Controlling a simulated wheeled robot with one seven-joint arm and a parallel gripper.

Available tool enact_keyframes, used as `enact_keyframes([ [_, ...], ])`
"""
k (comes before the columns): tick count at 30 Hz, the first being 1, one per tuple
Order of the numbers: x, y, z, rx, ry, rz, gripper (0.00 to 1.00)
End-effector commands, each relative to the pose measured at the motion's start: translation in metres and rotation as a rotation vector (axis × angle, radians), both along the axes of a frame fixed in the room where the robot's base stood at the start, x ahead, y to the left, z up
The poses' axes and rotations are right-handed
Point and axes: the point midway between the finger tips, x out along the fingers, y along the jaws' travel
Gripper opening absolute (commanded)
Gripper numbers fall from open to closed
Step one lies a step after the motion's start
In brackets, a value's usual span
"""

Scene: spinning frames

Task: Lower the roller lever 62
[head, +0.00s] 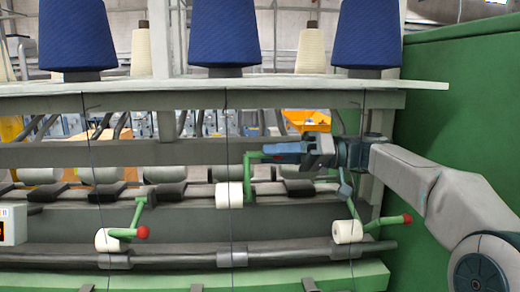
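The middle roller lever is green and raised, with a white roller (229,195) at its lower end. Its green arm (247,178) rises and bends right toward my gripper. My gripper (281,149) comes in from the right, with its fingers pointing left at the end of this lever. The fingers overlap the lever's knob end, so the knob is mostly hidden, and whether they grip it is unclear. Two other levers sit lower: the left one has a white roller (107,240) and red knob (142,232), the right one a white roller (348,231) and red knob (407,218). I see no readable lever number.
Blue yarn cones (224,34) stand on the shelf (205,88) above. Thin yarns hang down in front of the rollers. A green wall (455,110) closes the right side. A horizontal bar (175,255) runs below the levers. An orange bin (307,120) shows behind.

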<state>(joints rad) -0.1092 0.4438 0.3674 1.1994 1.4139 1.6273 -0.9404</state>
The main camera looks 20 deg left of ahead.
Motion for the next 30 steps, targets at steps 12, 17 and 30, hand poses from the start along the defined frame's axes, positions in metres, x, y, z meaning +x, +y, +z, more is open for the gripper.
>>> enact_keyframes([
  [12,-0.016,0.029,0.0,-0.001,0.0,-0.004,0.35],
  [17,-0.016,0.029,0.0,-0.001,0.0,-0.004,0.35],
  [30,-0.017,0.028,-0.002,0.003,-0.005,-0.002,0.0],
])
